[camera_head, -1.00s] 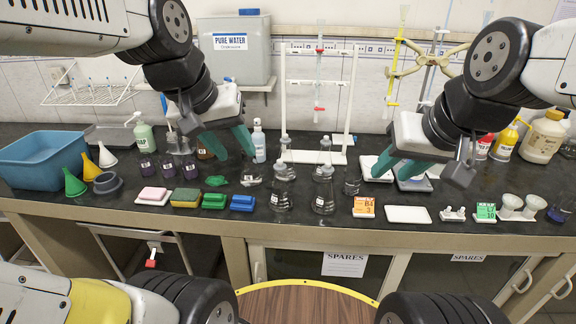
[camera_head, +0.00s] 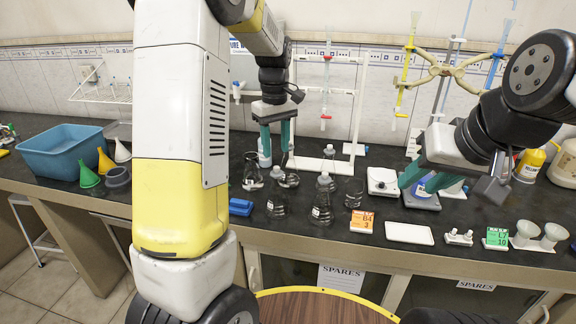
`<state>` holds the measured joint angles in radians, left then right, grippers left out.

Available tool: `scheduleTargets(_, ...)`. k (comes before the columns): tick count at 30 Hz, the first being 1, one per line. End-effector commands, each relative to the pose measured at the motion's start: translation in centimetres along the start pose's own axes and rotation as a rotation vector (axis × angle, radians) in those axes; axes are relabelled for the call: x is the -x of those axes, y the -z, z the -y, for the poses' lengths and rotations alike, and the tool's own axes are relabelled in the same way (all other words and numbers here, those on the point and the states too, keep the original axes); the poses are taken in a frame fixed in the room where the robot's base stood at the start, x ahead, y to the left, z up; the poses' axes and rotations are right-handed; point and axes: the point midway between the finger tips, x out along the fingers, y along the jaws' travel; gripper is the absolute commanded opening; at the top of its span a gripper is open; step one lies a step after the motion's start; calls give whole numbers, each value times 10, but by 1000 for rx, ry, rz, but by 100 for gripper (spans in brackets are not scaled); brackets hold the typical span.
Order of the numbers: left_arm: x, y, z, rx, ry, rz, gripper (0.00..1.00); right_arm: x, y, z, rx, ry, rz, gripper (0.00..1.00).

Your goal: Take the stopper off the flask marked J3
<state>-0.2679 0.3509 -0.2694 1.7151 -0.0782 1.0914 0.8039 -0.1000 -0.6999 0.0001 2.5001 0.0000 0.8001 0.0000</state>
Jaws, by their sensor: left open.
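Several clear stoppered flasks stand on the dark bench in the head view. A front left flask (camera_head: 277,204) and a front right flask (camera_head: 322,209) carry small white labels too small to read, so I cannot tell which is J3. Other flasks, one at the left (camera_head: 252,178) and one behind (camera_head: 291,178), stand close by. My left gripper (camera_head: 275,162) is open, pointing down just above and behind the front left flask; its fingertips overlap the flasks behind, and I cannot tell whether they touch. My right gripper (camera_head: 424,189) is open and empty over the balances at the right.
A white rack (camera_head: 358,100) stands behind the flasks. A blue sponge (camera_head: 241,207), an orange timer (camera_head: 361,220) and a white tray (camera_head: 409,233) lie along the front edge. A blue basin (camera_head: 62,150) is at the left. My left arm hides part of the bench.

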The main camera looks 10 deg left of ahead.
Motion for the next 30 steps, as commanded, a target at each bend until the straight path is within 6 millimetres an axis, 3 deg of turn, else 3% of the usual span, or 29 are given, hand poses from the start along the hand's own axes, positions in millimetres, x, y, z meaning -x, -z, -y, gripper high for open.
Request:
scheduleTargets(12,-55,-2,1,-2,1,2,42,0,0,0,0,0,0,36)
scheduleTargets(20,-58,-1,0,-2,-1,0,42,0,0,0,0,0,0,36)
scheduleTargets(27,-58,-1,0,-2,-1,0,0,0,0,0,0,0,0,36)
scheduleTargets(30,-58,-1,0,-2,-1,0,0,0,0,0,0,0,0,36)
